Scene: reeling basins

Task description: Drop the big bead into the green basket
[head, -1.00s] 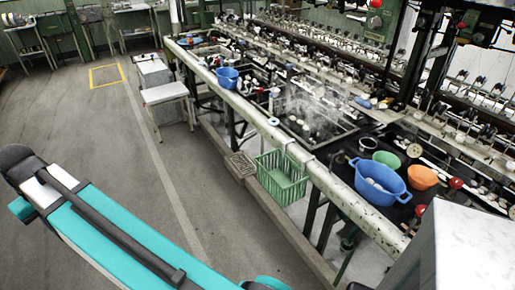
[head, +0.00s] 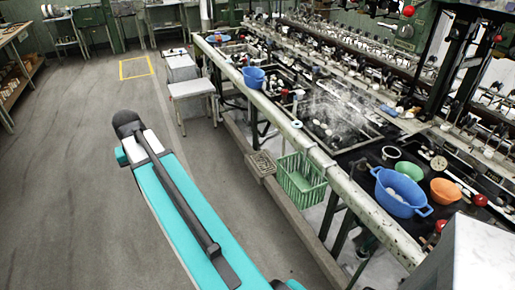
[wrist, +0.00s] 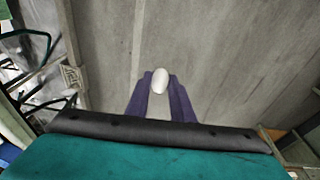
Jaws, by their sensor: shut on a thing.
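In the wrist view, my gripper (wrist: 161,92) has two purple fingers shut on a smooth white oval thing (wrist: 160,78), which looks like the big bead. It is held at the fingertips, above bare grey floor. The green basket (head: 302,180) is an open mesh basket hanging on the near side of the long bench in the head view. My arm reaches out over the floor to the left of it, and the gripper itself is hidden in that view. I cannot make out the basket for certain in the wrist view.
The long bench (head: 345,200) runs along the right, with a blue basin (head: 400,194), an orange bowl (head: 445,191) and a green bowl (head: 409,169) on it. A stool (head: 191,90) stands by its far part. The left floor is clear.

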